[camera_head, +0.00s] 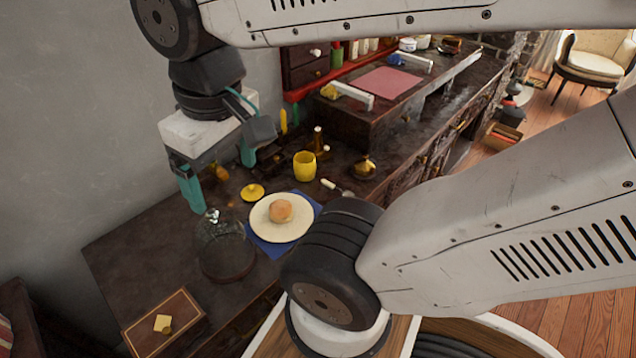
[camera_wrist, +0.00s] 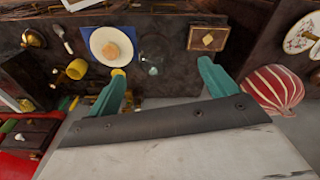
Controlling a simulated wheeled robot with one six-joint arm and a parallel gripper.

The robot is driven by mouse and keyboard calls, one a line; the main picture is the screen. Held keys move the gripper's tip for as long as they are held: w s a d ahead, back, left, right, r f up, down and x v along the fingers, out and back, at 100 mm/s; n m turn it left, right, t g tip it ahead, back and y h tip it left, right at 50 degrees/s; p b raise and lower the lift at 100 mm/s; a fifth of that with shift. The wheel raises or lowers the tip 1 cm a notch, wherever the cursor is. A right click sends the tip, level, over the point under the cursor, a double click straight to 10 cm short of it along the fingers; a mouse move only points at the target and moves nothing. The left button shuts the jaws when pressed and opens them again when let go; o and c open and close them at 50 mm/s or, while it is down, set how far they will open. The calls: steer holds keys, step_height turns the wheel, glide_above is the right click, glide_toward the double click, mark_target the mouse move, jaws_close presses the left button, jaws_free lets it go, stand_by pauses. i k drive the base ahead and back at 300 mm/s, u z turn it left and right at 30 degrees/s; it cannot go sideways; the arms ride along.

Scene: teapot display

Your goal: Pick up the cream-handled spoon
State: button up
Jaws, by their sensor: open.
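The cream-handled spoon (camera_head: 331,186) lies on the dark counter, right of the plate and close to my arm's dark joint, which may hide part of it. In the wrist view the spoon (camera_wrist: 60,34) lies at the upper left, left of the plate. My gripper (camera_head: 219,174) has teal fingers spread wide with nothing between them. It is above the back of the counter near the wall, well to the left of the spoon. In the wrist view the gripper's fingers (camera_wrist: 161,70) point toward the counter.
A cream plate (camera_head: 290,230) with a bun stands on a blue napkin. Nearby are a yellow cup (camera_head: 305,166), a yellow lid (camera_head: 252,192), a glass dome (camera_head: 224,248), a brass pot (camera_head: 364,168) and a wooden box (camera_head: 165,322). A raised dark unit (camera_head: 355,125) stands behind the spoon.

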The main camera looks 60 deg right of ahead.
mark_target(338, 189)
steer(key=z, duration=1.45)
